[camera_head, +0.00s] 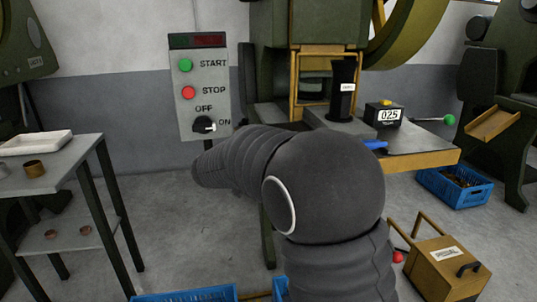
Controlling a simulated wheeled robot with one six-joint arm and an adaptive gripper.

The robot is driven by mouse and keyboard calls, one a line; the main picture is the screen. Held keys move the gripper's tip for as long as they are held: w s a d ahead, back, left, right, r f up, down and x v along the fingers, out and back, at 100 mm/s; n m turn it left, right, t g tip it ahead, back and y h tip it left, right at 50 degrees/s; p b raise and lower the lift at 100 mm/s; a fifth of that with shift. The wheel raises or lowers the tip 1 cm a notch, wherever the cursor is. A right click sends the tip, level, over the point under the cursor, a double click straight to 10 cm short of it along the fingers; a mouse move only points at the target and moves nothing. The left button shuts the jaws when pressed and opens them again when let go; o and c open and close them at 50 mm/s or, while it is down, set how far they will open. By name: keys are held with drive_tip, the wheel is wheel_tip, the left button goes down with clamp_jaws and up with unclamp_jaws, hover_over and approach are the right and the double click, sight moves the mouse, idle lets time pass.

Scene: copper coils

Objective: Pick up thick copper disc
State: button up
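A short, thick copper-coloured cylinder (35,169) stands on top of the grey table (75,156) at the left. Two thinner, small copper-coloured discs lie apart on the table's lower shelf (68,248), one disc at the left (51,234) and another disc to its right (85,230). My dark, ribbed arm fills the middle of the view and bends toward the left, its far end right of the table and apart from it. My gripper cannot be made out.
A white tray (38,151) sits behind the copper cylinder. A control panel (202,120) with buttons and a knob stands behind my arm. A green press (268,50) is at the back. Blue crates (452,197) and a wooden box (440,268) are on the floor at the right. Another blue crate (185,295) is at the bottom.

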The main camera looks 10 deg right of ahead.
drive_tip(key=shift+d, duration=0.1)
clamp_jaws()
drive_tip(key=shift+r, duration=0.1)
